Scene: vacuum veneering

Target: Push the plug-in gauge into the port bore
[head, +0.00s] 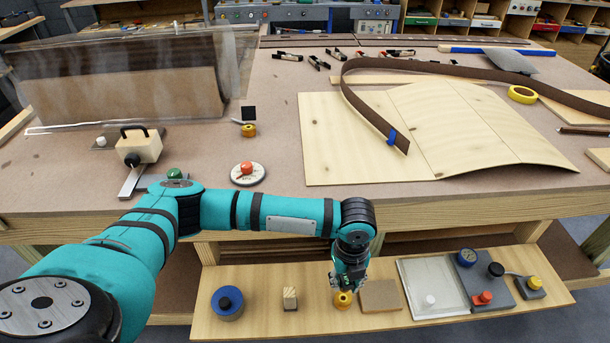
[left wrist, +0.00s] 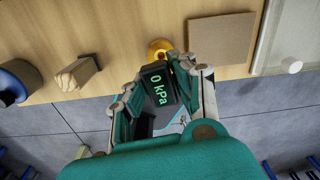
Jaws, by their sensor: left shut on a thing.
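My left gripper (head: 347,288) is low over the front shelf. It is shut on the plug-in gauge (left wrist: 160,88), a black block whose green display reads 0 kPa in the left wrist view. A brass-yellow round piece (left wrist: 159,48) shows just beyond the gauge; it also shows below the fingers in the head view (head: 343,300). I cannot tell whether it is part of the gauge or a separate seat. A brass fitting (head: 248,130) with a small lever is on the bench top, near a black square. I cannot make out a port bore. My right gripper is not in view.
On the bench are a red-knobbed dial (head: 247,173), a handled block (head: 140,147) and a curved veneer panel (head: 450,125).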

